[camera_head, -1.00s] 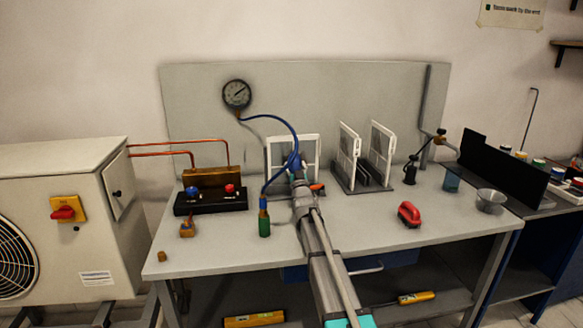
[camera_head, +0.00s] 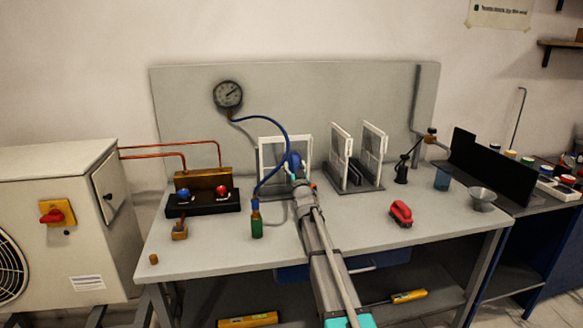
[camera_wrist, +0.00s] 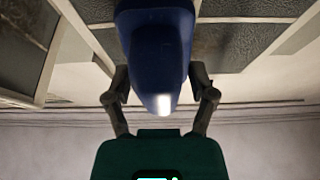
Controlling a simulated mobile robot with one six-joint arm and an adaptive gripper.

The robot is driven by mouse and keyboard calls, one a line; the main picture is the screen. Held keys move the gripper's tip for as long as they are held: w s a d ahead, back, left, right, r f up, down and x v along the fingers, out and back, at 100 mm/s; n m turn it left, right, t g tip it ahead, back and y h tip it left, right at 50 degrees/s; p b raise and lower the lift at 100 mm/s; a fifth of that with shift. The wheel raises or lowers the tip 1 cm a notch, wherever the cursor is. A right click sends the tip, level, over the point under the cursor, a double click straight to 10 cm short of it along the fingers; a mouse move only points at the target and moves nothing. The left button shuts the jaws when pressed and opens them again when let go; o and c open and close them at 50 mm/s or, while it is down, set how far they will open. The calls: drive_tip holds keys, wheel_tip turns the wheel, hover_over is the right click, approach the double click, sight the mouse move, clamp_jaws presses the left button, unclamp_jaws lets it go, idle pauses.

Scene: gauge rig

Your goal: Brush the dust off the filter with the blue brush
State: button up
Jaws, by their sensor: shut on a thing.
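My gripper (camera_head: 293,176) is shut on the blue brush (camera_head: 293,160). In the wrist view the brush (camera_wrist: 155,45) sits between the two fingers (camera_wrist: 160,88), its bristle end out of sight. In the head view the brush is in front of a white-framed filter (camera_head: 264,150) standing upright near the back panel, and covers part of it. Dark mesh panels with pale frames (camera_wrist: 235,42) show behind the brush in the wrist view. I cannot tell whether the brush touches the filter, and dust is not clear.
Two white-framed panels (camera_head: 340,150) stand in a dark rack to the right. The front bench is mostly clear.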

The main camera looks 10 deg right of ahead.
drive_tip(key=shift+d, duration=0.4)
drive_tip(key=shift+d, duration=1.8)
drive_tip(key=shift+w, duration=0.1)
drive_tip(key=shift+a, duration=1.85)
drive_tip(key=shift+a, duration=1.85)
drive_tip(key=shift+a, duration=0.1)
drive_tip(key=shift+a, duration=1.75)
